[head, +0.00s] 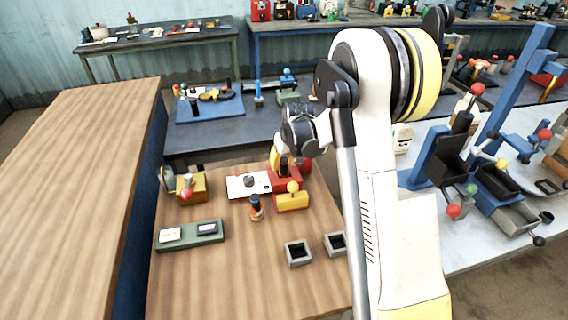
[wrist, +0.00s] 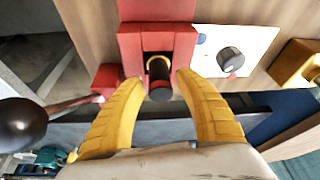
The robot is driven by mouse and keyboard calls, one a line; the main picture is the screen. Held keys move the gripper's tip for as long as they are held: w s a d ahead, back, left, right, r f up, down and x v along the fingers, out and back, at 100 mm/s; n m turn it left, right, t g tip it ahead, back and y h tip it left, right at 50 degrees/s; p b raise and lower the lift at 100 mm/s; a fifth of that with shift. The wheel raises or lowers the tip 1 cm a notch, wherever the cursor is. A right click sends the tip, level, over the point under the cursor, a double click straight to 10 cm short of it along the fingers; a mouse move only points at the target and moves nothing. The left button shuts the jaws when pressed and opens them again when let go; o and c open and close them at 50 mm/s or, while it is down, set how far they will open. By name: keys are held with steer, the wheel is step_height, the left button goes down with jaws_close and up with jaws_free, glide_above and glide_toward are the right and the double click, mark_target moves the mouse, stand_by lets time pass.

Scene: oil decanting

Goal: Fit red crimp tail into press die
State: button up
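The red press (wrist: 157,38) stands in front of my gripper in the wrist view, with a square recess in its lower part. A short dark cylindrical piece with a yellow collar and a reddish end (wrist: 160,85) sits at that recess; I cannot tell if it is the crimp tail or how deep it sits. My gripper (wrist: 158,78) has its yellow fingers apart on either side of this piece, with gaps visible. In the head view the red press (head: 287,183) is on the wooden table, partly hidden by my gripper.
A white card (head: 236,188) with a dark round knob lies beside the press. A black ball-ended lever (wrist: 22,124) is left in the wrist view.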

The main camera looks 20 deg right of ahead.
steer(key=shift+s+r+p, duration=0.1)
steer(key=shift+r+p, duration=0.2)
steer(key=shift+r, duration=0.3)
steer(key=s+a+r+p, duration=0.1)
steer(key=s+a+r, duration=0.3)
steer(key=r, duration=0.5)
steer(key=s+a+r+p, duration=0.1)
steer(key=s+r+p, duration=0.1)
steer(key=s+r, duration=0.6)
steer(key=s+a+r+t, duration=0.1)
steer(key=s+a, duration=0.3)
steer(key=s, duration=0.5)
steer(key=s+a+r+t, duration=0.2)
steer(key=s+a, duration=0.2)
steer(key=s, duration=0.6)
steer(key=shift+a+r, duration=0.15)
steer(key=shift+a, duration=0.2)
steer(key=shift+s, duration=0.1)
